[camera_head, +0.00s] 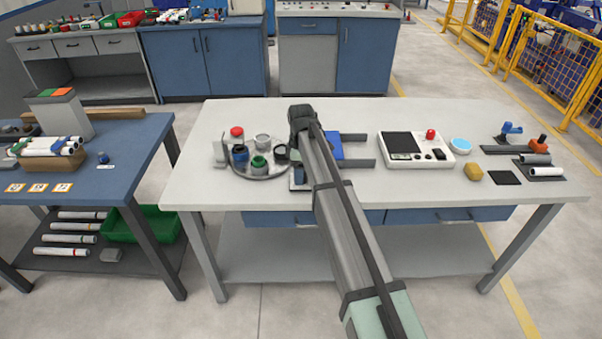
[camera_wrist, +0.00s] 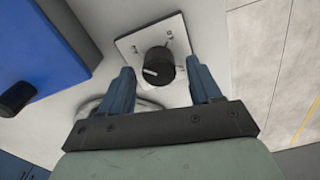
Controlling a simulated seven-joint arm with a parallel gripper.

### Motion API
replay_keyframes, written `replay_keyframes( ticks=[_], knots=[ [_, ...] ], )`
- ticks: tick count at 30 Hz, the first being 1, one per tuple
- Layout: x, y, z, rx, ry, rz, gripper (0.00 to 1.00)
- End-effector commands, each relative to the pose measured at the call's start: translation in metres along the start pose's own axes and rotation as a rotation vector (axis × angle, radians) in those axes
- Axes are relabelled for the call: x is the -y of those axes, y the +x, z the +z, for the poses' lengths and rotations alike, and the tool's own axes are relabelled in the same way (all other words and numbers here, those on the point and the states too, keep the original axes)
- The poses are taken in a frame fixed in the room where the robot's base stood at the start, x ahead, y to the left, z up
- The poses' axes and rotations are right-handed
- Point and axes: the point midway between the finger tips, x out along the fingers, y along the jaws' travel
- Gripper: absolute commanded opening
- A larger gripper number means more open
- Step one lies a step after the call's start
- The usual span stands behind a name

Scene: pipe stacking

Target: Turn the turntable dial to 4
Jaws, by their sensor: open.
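The dial (camera_wrist: 160,66) is a round black knob with a white pointer mark on a white square plate (camera_wrist: 128,42) with small dark marks, too blurred to read. The pointer points to the picture's left. My gripper (camera_wrist: 163,80) is open, with one blue finger on each side of the knob; I cannot tell if they touch it. The turntable (camera_head: 262,174) is a round grey disc bearing several cups and jars, left of my arm in the head view. In that view my arm hides the dial.
A blue block (camera_wrist: 42,45) with a black knob lies left of the dial in the wrist view. On the table (camera_head: 222,113), a white device (camera_head: 417,160) and small parts stand right of my arm. The table's front left is clear.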

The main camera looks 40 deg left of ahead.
Motion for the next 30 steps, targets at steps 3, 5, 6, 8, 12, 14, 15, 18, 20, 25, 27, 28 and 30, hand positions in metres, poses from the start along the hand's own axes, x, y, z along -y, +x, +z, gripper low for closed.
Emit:
replay_keyframes(
  ticks=[3, 5, 6, 8, 12, 14, 15, 18, 20, 25, 27, 28, 30],
  knots=[
    [0.0000, 0.0067, 0.0000, 0.000, 0.000, 0.001, 0.63],
    [0.0000, 0.0084, 0.0000, 0.000, 0.000, 0.001, 0.63],
    [0.0000, 0.0091, 0.0000, 0.000, 0.000, 0.001, 0.63],
    [-0.0001, 0.0095, 0.0000, 0.000, 0.000, 0.001, 0.63],
    [-0.0001, 0.0094, 0.0000, 0.000, 0.000, 0.001, 0.63],
    [-0.0001, 0.0093, 0.0000, 0.000, 0.000, 0.001, 0.62],
    [-0.0001, 0.0093, 0.0000, 0.000, 0.000, 0.001, 0.58],
    [-0.0001, 0.0092, 0.0000, 0.000, 0.000, 0.001, 0.49],
    [-0.0001, 0.0092, 0.0000, 0.000, 0.000, 0.001, 0.43],
    [0.0000, 0.0091, 0.0000, 0.000, 0.000, 0.000, 0.27],
    [0.0000, 0.0091, 0.0000, 0.000, 0.000, 0.000, 0.20],
    [0.0000, 0.0091, 0.0000, 0.000, 0.000, 0.000, 0.17],
    [0.0000, 0.0091, 0.0000, 0.000, 0.000, 0.000, 0.11]
  ],
)
